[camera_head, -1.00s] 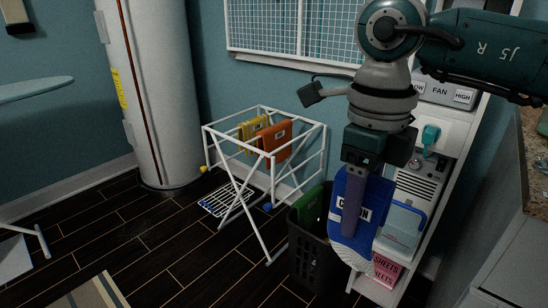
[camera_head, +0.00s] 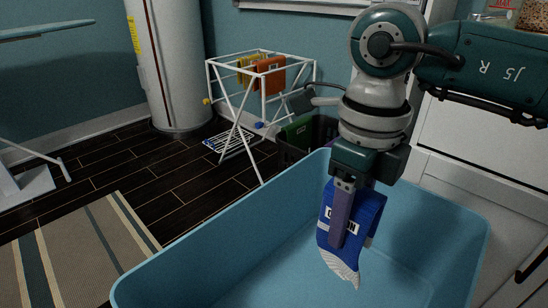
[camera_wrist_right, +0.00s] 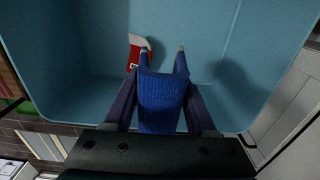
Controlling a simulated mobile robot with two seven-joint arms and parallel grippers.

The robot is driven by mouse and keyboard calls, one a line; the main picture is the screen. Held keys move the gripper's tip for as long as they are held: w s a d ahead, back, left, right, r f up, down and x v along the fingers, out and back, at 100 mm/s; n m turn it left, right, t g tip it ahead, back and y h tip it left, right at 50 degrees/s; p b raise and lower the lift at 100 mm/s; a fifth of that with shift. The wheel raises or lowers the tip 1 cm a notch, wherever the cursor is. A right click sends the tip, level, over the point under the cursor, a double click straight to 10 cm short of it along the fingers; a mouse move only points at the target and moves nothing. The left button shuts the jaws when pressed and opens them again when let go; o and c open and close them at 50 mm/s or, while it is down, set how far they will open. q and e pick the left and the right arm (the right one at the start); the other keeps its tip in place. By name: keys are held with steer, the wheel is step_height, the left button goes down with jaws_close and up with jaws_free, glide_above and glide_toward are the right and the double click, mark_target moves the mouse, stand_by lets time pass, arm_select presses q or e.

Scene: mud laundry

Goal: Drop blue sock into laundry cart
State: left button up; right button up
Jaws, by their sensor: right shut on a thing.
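The blue sock (camera_head: 370,215) has a white toe and a white label. It hangs from my right gripper (camera_head: 338,240) over the open light-blue laundry cart (camera_head: 432,220), in front of the cart's inside in the head view. In the right wrist view the sock (camera_wrist_right: 160,102) lies between the two fingers, which are shut on it, with the cart's blue inside (camera_wrist_right: 85,45) beyond. A red and white patch (camera_wrist_right: 135,50) shows by the left fingertip; I cannot tell what it belongs to. My left gripper is not in view.
A dark basket (camera_head: 289,157) with a green cloth (camera_head: 296,132) stands behind the cart. A white drying rack (camera_head: 212,75) holds yellow and orange cloths. A striped rug (camera_head: 75,250) lies at the left. White cabinets (camera_head: 480,150) stand close on the right.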

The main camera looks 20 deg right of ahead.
step_height(320, 180, down, 6)
steer(key=b, duration=0.4)
steer(key=shift+w+r+b, duration=0.15)
steer(key=shift+r+b, duration=0.05)
steer(key=shift+b, duration=0.15)
steer(key=o, duration=1.4)
step_height(320, 180, up, 10)
steer(key=p, duration=0.3)
